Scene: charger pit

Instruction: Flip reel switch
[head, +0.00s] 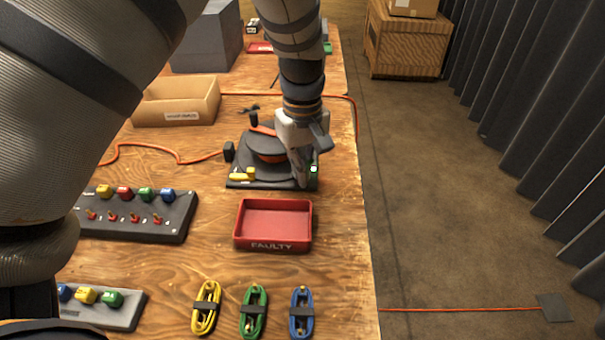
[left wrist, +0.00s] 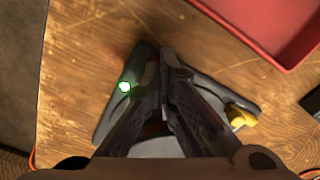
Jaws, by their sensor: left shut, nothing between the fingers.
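The cable reel (head: 268,150) stands on the wooden table, a dark drum with orange cord on a flat dark base. A yellow piece (head: 243,174) sits at the base's front left, and a small light glowing white-green (head: 314,169) at its right end. My left gripper (head: 303,184) is shut and empty, pointing down over the base's right part beside the light. In the left wrist view the shut fingertips (left wrist: 166,62) are over the base, between the glowing light (left wrist: 125,87) and the yellow piece (left wrist: 240,117). The fingers hide the switch area, so I cannot tell its position. My right gripper is not in view.
A red FAULTY tray (head: 273,224) lies just in front of the reel. A cardboard bin (head: 177,101) stands behind left. A switch panel (head: 137,214) is at left; yellow, green and blue cable bundles (head: 254,311) lie in front. The table's right edge is close to the reel.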

